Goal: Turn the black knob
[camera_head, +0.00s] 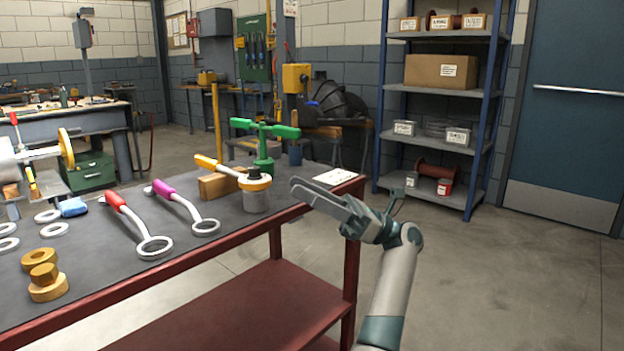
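A small black knob (254,172) sits on top of a grey cylinder (255,200), near the right end of the workbench. A yellow-handled ring wrench (225,168) lies around the cylinder's top, its ring circling the knob's base, with its handle pointing left.
A wooden block (218,186) and a green T-handled tool (264,145) stand close behind the cylinder. Red (138,225) and magenta (183,206) ring wrenches lie to the left. A white sheet (334,176) lies at the corner. Floor at the right is clear before the shelf (437,89).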

